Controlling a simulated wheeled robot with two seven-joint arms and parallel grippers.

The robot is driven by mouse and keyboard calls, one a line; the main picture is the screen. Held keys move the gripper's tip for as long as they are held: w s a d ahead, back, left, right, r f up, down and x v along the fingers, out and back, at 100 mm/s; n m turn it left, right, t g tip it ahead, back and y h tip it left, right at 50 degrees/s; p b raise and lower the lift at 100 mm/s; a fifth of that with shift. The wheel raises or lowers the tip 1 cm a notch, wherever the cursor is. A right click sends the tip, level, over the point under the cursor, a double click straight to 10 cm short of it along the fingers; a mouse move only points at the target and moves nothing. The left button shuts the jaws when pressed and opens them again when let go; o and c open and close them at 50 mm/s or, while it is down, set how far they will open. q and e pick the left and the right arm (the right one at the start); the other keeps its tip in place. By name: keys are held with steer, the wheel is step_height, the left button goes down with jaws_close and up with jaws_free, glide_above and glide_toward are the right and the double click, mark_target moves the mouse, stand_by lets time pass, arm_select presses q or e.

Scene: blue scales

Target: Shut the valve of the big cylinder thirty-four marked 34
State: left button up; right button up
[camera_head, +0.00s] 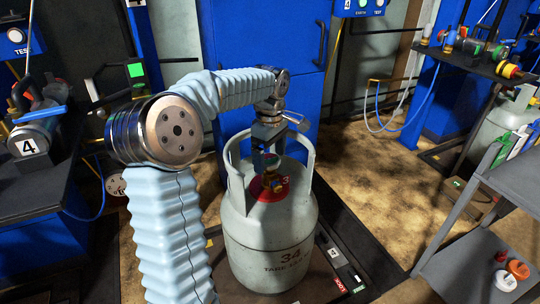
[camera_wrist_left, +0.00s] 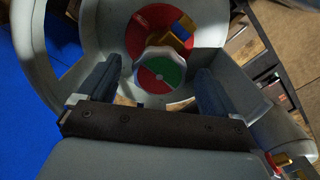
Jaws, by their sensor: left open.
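The big grey cylinder marked 34 (camera_head: 268,240) stands upright in the middle of the head view, with a raised handle collar around its top. A red disc (camera_head: 262,192) surrounds the valve there. In the left wrist view the valve knob (camera_wrist_left: 158,76) has a white rim and a red and green face, with a brass fitting (camera_wrist_left: 182,32) behind it. My left gripper (camera_head: 268,160) is inside the collar, above the valve. Its open fingers (camera_wrist_left: 155,82) show on either side of the knob, with gaps. The gripper partly hides the valve in the head view. My right gripper is not in view.
A blue cabinet (camera_head: 255,35) stands behind the cylinder. A grey shelf (camera_head: 500,180) is at right, near another grey cylinder (camera_head: 505,118). Floor is open between the cylinder and the shelf.

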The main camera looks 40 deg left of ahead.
arm_select(q)
steer(key=c, duration=1)
steer(key=shift+c, duration=0.2)
